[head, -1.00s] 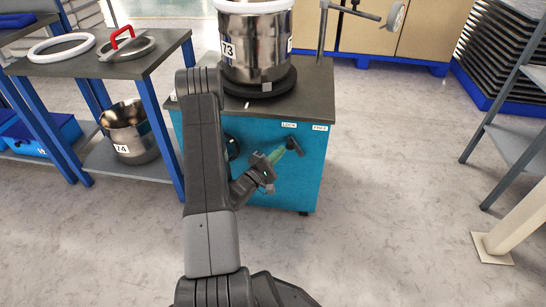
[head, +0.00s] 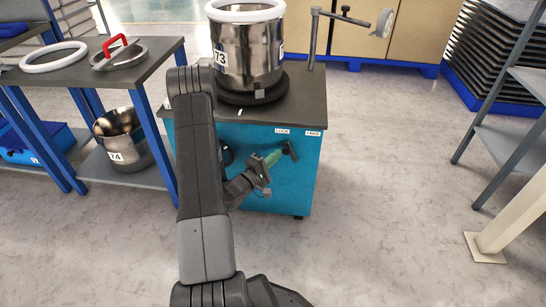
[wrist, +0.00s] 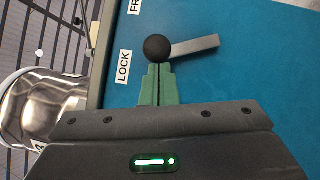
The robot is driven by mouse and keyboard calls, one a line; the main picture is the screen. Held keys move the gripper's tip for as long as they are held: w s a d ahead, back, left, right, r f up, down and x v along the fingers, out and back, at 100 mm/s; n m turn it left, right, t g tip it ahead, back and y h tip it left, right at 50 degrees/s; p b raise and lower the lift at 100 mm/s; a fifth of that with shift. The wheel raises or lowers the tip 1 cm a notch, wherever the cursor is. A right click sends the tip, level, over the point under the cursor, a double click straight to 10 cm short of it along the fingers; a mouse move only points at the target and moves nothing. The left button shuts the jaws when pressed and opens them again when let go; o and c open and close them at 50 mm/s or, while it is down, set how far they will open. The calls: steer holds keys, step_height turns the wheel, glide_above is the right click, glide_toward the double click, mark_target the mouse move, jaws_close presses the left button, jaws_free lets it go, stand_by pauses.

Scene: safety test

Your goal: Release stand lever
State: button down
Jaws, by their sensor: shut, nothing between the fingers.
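The stand (head: 280,185) is a teal cabinet with a dark top. Its front carries a LOCK label (head: 282,131) and a FREE label (head: 313,133). The lever (head: 291,151) sits below these labels. In the wrist view the lever (wrist: 197,48) is a grey bar with a black ball knob (wrist: 157,48), nearer the LOCK label (wrist: 124,67) than the partly cut-off FREE label. My gripper (head: 274,158) is on the lever's left. Its green fingers are shut and empty, tips right at the knob in the wrist view (wrist: 158,70); I cannot tell whether they touch.
A steel pot marked 73 (head: 246,50) stands on a black disc on the stand. At left, a blue-legged table (head: 150,72) holds a ring and a red-handled lid, with another pot (head: 120,138) below. A grey shelf (head: 515,150) stands at right. Floor between is clear.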

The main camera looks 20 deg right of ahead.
mark_target(288, 151)
steer(key=shift+s+d+r+m+g+y+p, duration=0.2)
steer(key=shift+d+r+m+y+p, duration=0.15)
steer(key=shift+r+m+p, duration=0.25)
steer(key=shift+s+d+r+m+g+y+p, duration=0.2)
steer(key=shift+d+r+m+y+p, duration=0.2)
steer(key=shift+m, duration=0.2)
steer(key=shift+s+d+r+m+y+p, duration=0.5)
steer(key=shift+d+m+y+p, duration=0.25)
steer(key=shift+m+p, duration=0.25)
steer(key=shift+s+d+r+m+g+y+p, duration=0.15)
steer(key=shift+s+d+m+g+y+p, duration=0.2)
steer(key=shift+d+m+y, duration=0.2)
steer(key=shift+s+d+m+y+p, duration=0.15)
steer(key=shift+s+d+m+y, duration=0.3)
steer(key=shift+d, duration=0.2)
steer(key=shift+s+d+m+y+p, duration=0.15)
steer(key=shift+s+d+m+y, duration=0.2)
steer(key=shift+d+m, duration=0.2)
steer(key=shift+d, duration=0.1)
